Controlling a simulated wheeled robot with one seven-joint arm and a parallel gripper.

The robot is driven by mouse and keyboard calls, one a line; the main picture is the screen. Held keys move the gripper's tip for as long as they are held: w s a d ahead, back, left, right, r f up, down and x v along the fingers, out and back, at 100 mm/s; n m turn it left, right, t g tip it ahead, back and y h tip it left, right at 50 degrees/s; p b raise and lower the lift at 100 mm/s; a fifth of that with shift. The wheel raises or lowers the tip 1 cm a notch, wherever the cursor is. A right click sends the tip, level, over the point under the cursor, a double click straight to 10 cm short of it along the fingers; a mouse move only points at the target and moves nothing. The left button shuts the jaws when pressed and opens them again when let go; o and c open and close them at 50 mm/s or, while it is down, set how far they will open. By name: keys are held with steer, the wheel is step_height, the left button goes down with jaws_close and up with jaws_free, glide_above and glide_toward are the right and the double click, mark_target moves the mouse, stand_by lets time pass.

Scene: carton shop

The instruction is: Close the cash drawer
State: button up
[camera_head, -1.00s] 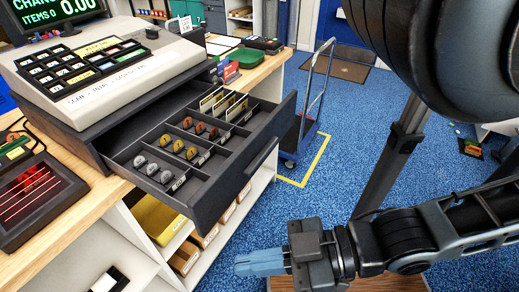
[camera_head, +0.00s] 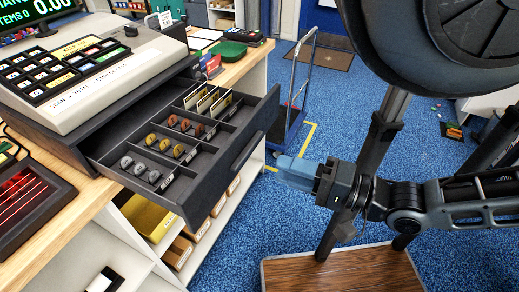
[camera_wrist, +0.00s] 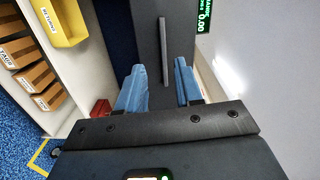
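The cash drawer (camera_head: 200,192) is a dark tray standing pulled out from under the beige cash register (camera_head: 105,65). Coins and upright notes sit in its compartments. Its front panel with a bar handle (camera_head: 247,150) faces my gripper. My gripper (camera_head: 283,170) is in front of the panel, to its right in the head view, with a visible gap. In the wrist view, the two blue fingers of my gripper (camera_wrist: 159,88) are apart with nothing held between them. The drawer's dark front (camera_wrist: 150,35) and its grey handle (camera_wrist: 165,52) show beyond and between the fingertips.
The wooden counter (camera_head: 92,215) carries the register and a red-lit scanner (camera_head: 22,200). Shelves below hold a yellow bin (camera_head: 148,217) and cardboard boxes. A blue hand trolley (camera_head: 290,125) stands on the blue floor behind the gripper. Open floor lies right of the counter.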

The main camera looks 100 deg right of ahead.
steer(key=w+d+m+h+p, duration=0.1)
steer(key=w+d, duration=0.4)
steer(key=shift+w+r+m, duration=0.15)
steer(key=shift+w+m, duration=0.15)
steer(key=shift+m, duration=0.1)
jaws_close()
stand_by(0.4)
stand_by(1.1)
